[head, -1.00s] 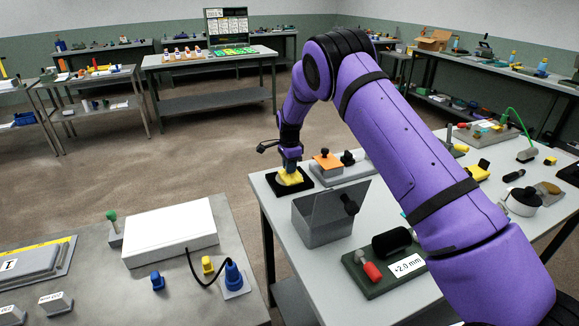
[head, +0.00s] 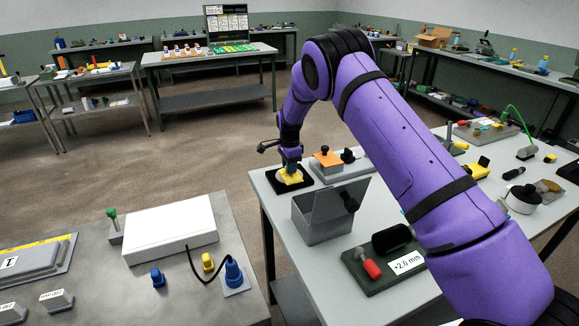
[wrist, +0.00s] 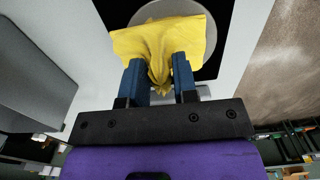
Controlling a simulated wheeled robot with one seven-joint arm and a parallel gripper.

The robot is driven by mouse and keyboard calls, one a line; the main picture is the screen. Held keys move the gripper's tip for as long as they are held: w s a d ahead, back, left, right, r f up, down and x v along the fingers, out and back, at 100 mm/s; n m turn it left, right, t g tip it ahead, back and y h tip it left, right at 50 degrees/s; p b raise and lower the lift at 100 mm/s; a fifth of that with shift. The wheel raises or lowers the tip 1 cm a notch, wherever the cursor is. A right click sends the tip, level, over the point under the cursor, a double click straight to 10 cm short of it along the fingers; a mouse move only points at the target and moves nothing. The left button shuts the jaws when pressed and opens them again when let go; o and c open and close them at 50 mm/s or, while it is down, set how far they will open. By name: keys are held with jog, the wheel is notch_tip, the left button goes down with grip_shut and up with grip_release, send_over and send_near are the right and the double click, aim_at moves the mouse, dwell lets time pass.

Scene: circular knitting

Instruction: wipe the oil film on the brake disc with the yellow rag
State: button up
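The yellow rag (wrist: 158,45) is bunched between the two blue fingers of my gripper (wrist: 160,80) in the wrist view. Its spread part lies over the grey brake disc (wrist: 215,38), which sits on a black square base (wrist: 228,12). The rag covers much of the disc, and I cannot make out the oil film. In the head view the rag (head: 290,176) is under my gripper (head: 290,164), on the black base (head: 305,187) at the far left corner of the right-hand table.
A grey open box (head: 322,225) with a raised lid stands close in front of the base. A grey plate with an orange block (head: 327,158) is just to its right. The table's left edge is near, with open floor (head: 210,150) beyond.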

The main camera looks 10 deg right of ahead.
jog(key=shift+r, duration=0.35)
dwell(0.3)
grip_shut()
jog(key=shift+w+a, duration=0.25)
jog(key=shift+w, duration=0.9)
jog(key=shift+s+d, duration=0.25)
jog(key=shift+s, duration=0.95)
